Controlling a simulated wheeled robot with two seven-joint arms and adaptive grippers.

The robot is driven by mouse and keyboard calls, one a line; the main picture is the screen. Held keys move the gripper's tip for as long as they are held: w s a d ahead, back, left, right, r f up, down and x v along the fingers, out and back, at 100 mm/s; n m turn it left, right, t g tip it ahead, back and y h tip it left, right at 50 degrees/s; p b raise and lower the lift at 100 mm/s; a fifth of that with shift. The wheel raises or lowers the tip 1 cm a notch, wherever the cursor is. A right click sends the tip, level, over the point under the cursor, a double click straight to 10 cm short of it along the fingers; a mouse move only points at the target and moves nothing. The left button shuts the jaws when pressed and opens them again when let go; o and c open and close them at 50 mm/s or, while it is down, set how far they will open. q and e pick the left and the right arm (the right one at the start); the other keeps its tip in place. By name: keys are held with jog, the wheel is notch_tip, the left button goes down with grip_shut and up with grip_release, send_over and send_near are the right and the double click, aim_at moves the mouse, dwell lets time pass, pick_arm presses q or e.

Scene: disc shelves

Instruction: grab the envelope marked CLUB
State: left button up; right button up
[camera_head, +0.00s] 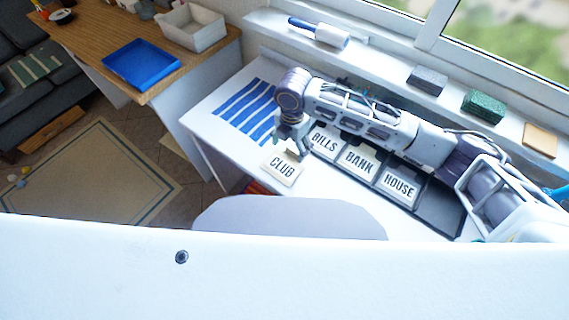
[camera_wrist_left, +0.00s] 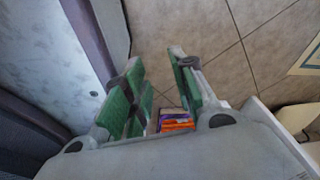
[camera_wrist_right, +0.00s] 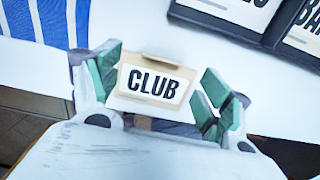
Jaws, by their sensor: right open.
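The CLUB envelope (camera_head: 282,169) is a small cream piece with a white label and black letters. It is at the front edge of the white table, left of the other marked envelopes. In the right wrist view the CLUB envelope (camera_wrist_right: 152,84) shows between the green fingers of my right gripper (camera_wrist_right: 160,92), which is open. In the head view my right gripper (camera_head: 291,146) points down just above and behind the envelope. I cannot tell whether the fingers touch it. My left gripper (camera_wrist_left: 160,88) is open and empty over the floor, seen only in its wrist view.
A blue-striped mat (camera_head: 246,108) lies left. The windowsill holds a lint roller (camera_head: 320,33), a grey block (camera_head: 427,79) and a green block (camera_head: 483,105).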

aim_at(292, 155)
jog(key=f, duration=0.3)
jog(key=shift+d, duration=0.2)
jog(key=shift+f, duration=0.7)
jog(key=c, duration=0.8)
pick_arm(q)
jog(key=shift+w+d+r, duration=0.1)
jog(key=shift+w+d, duration=0.1)
jog(key=shift+w, duration=0.3)
jog(key=shift+w+d+r, duration=0.1)
jog(key=shift+w+d, duration=0.05)
jog(key=shift+w, duration=0.35)
